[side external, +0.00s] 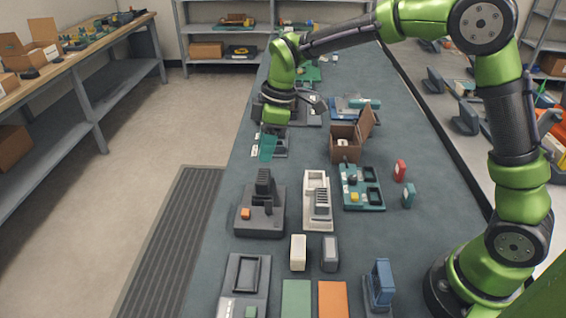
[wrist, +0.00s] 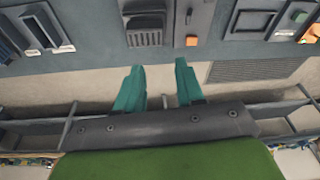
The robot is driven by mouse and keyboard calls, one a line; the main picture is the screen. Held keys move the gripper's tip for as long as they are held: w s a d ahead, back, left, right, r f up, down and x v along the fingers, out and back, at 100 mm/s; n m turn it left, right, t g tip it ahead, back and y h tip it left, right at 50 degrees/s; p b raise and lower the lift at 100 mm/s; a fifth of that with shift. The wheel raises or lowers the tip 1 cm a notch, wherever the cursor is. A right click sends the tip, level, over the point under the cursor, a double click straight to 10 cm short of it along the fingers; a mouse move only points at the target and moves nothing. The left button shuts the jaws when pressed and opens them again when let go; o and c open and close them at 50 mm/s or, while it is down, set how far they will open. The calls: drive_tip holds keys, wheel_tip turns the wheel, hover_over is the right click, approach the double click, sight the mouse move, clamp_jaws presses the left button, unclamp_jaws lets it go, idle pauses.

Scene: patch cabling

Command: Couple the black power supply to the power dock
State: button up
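A black ribbed block (side external: 263,182), which looks like the black power supply, stands upright at the back of a dark base (side external: 262,222) with an orange button. It also shows in the wrist view (wrist: 145,25). I cannot tell whether it is seated in the base or whether this base is the power dock. A dark unit with an empty rectangular recess (side external: 232,290) lies nearer the side camera, and it appears in the wrist view (wrist: 233,42). My gripper (side external: 267,150) is above the table's left side, beyond the ribbed block. Its teal fingers (wrist: 158,72) are apart, with nothing between them.
A white unit with a grey ribbed block (side external: 317,190) and a teal board (side external: 375,203) stand to the right. A cream block (side external: 298,252), a grey block (side external: 330,253) and a blue device (side external: 381,280) are nearer. An open brown box (side external: 345,150) stands behind.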

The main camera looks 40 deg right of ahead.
sight(263, 175)
drive_tip(key=shift+w+a+f+g+h, duration=0.35)
drive_tip(key=shift+w+a+f, duration=0.2)
drive_tip(key=shift+f, duration=0.2)
drive_tip(key=shift+c, duration=1.1)
drive_tip(key=shift+w+f+h, duration=0.2)
drive_tip(key=shift+w+h, duration=0.15)
drive_tip(key=shift+c, duration=1.2)
drive_tip(key=shift+w+d+r+h, duration=0.1)
drive_tip(key=shift+w+d+h, duration=0.2)
drive_tip(key=shift+d, duration=0.1)
clamp_jaws()
drive_tip(key=shift+d+r, duration=0.2)
drive_tip(key=shift+d, duration=0.05)
drive_tip(key=shift+s+f+g, duration=0.1)
drive_tip(key=shift+f+g, duration=0.15)
drive_tip(key=shift+f, duration=2.65)
